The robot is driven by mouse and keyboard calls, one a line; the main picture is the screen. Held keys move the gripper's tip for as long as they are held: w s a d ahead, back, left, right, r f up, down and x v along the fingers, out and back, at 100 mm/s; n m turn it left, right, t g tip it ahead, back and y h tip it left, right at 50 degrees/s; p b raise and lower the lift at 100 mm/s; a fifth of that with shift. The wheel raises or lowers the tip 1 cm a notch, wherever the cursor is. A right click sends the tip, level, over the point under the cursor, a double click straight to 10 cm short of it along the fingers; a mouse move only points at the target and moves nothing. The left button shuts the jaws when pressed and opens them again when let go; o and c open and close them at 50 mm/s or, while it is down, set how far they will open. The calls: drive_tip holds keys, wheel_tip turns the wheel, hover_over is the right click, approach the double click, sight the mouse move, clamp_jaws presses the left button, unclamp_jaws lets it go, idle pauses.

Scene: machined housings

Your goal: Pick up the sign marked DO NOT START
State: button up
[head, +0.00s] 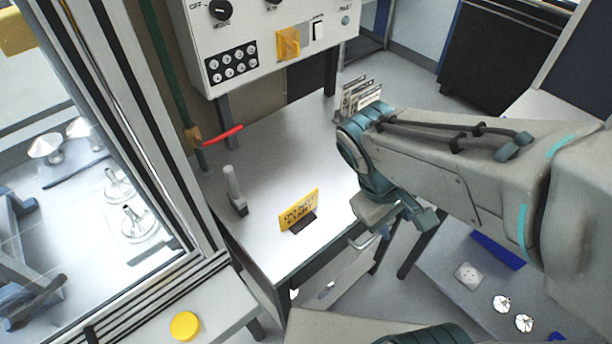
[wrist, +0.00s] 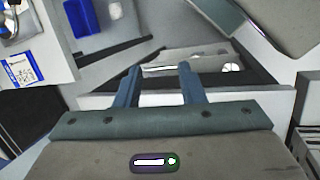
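The yellow sign (head: 299,209) with dark DO NOT START lettering stands in a small black base on the grey table (head: 275,165), near its front edge. It shows in the head view; I do not see it in the wrist view. My gripper (head: 408,226) is to the right of the sign and apart from it, by the table's right edge. In the wrist view my gripper (wrist: 159,72) has its two fingers spread with nothing held between them. A partly open drawer lies beyond the fingertips.
A grey post (head: 234,190) on a dark base stands left of the sign. A red-handled valve (head: 222,133) and a control panel (head: 270,45) are behind. A rack of cards (head: 360,95) stands at the back right. The drawer (head: 335,278) is below the table.

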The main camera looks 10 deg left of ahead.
drive_tip(key=a+f+n+t+h, duration=0.1)
drive_tip(key=a+n+t+h, duration=0.35)
drive_tip(key=a+n, duration=0.65)
drive_tip(key=n+t+y, duration=0.3)
drive_tip(key=n+t, duration=0.3)
drive_tip(key=n, duration=0.2)
approach(298, 203)
drive_tip(key=shift+n, duration=0.3)
drive_tip(key=shift+p+x, duration=1.5)
drive_tip(key=shift+x, duration=3.05)
drive_tip(key=shift+s, duration=0.1)
clamp_jaws()
